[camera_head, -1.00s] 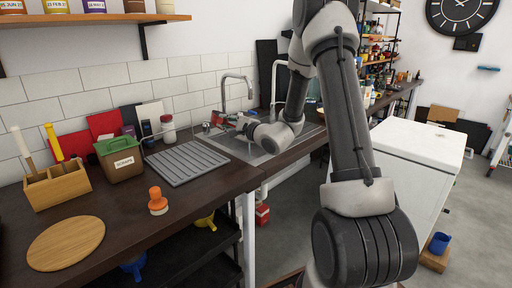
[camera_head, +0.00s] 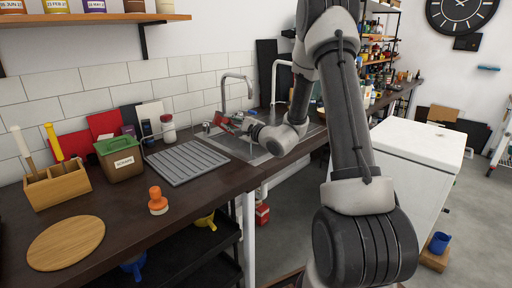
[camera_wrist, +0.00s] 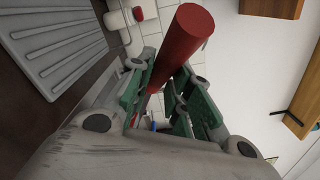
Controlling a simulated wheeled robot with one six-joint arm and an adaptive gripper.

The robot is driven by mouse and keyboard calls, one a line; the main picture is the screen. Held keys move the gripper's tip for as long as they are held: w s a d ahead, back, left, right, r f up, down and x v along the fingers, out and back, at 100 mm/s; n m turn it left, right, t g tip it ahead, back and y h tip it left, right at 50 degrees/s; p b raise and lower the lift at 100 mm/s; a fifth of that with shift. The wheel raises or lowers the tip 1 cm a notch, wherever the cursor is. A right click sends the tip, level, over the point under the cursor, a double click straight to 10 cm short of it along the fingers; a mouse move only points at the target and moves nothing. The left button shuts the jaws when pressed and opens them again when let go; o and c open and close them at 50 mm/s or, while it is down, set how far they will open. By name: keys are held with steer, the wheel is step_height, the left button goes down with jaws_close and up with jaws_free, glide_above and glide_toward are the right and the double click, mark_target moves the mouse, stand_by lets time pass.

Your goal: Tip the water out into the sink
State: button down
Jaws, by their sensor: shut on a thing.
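My gripper (camera_head: 238,122) is over the left part of the grey metal sink (camera_head: 238,149), near the tap (camera_head: 236,88). It is shut on a red object (camera_head: 222,121) that looks tilted in the head view. In the wrist view the green-padded fingers of my gripper (camera_wrist: 163,92) close around it. Its thick red cylindrical end (camera_wrist: 185,42) sticks out past the fingers; whether this is a handle or the body, I cannot tell. No water can be made out, and any opening in the red object is hidden.
A ribbed grey drainer (camera_head: 186,161) lies on the dark counter left of the sink. A red-capped jar (camera_head: 168,128) stands behind it.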

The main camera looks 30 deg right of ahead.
steer(key=shift+s+d+f+m+t+p, duration=0.15)
steer(key=shift+d+f+m, duration=0.2)
steer(key=shift+d, duration=0.35)
steer(key=shift+w+d+f+m+t+p, duration=0.1)
steer(key=shift+d+m+t+p, duration=0.1)
steer(key=shift+d+m, duration=0.35)
steer(key=shift+s+d+f+m+t+p, duration=0.15)
steer(key=shift+d+f+m, duration=0.15)
steer(key=shift+d, duration=0.5)
steer(key=shift+d+r+m+t, duration=0.4)
steer(key=shift+d+r+m, duration=0.45)
steer(key=shift+d, duration=0.2)
stand_by(0.3)
steer(key=shift+d+r+m+t, duration=0.2)
steer(key=shift+d+r+m, duration=0.05)
steer(key=shift+d+m, duration=0.3)
steer(key=shift+d+r+m+t, duration=0.2)
steer(key=shift+d+m, duration=0.2)
steer(key=shift+d, duration=0.25)
